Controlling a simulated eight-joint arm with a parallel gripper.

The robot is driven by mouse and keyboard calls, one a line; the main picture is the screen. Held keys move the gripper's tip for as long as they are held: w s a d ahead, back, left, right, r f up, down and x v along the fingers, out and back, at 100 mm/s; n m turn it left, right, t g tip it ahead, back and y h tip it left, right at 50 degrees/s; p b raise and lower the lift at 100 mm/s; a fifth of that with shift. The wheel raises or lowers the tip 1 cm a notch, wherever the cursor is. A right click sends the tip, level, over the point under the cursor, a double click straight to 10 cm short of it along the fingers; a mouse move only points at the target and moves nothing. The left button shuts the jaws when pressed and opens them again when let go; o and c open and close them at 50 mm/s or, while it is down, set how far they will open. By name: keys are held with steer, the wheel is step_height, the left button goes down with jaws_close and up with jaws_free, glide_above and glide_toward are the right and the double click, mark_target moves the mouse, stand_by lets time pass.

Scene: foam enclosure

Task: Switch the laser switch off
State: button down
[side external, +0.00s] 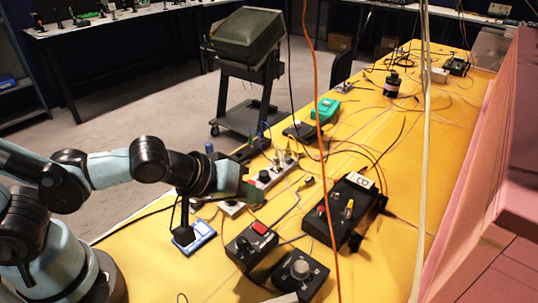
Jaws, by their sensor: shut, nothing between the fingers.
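My gripper (252,192) is at the end of my arm, pointing right, above the left part of the yellow table. Its fingers are small and dark here; it is shut and empty. No part is clearly labelled as the laser switch. A small black box with a red part on top (259,228) stands just below and right of my gripper in the picture, apart from it. A larger black box with knobs and a red part (345,212) lies further right. A black box with a round grey knob (300,269) stands nearer the camera. Switch positions are too small to read.
A blue and white square item (194,237) lies below my wrist. A white strip with plugs (268,175) and a green device (325,110) lie behind. Cables cross the yellow table (400,235); an orange cable (318,130) hangs in front. A pink foam wall (490,190) bounds the right.

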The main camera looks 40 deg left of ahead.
mark_target(251, 226)
steer(key=shift+f, duration=2.25)
stand_by(1.0)
steer(key=shift+r, duration=2.5)
steer(key=s+a+r+m+y, duration=0.1)
steer(key=a+r+m, duration=0.1)
steer(key=a, duration=0.4)
steer(key=a+r+m+g+y, duration=0.1)
steer(key=a+m+y, duration=0.1)
steer(key=a, duration=0.5)
steer(key=shift+s+a+r+m+g, duration=0.2)
steer(key=shift+s+r+m+g, duration=0.15)
steer(key=shift+m, duration=0.35)
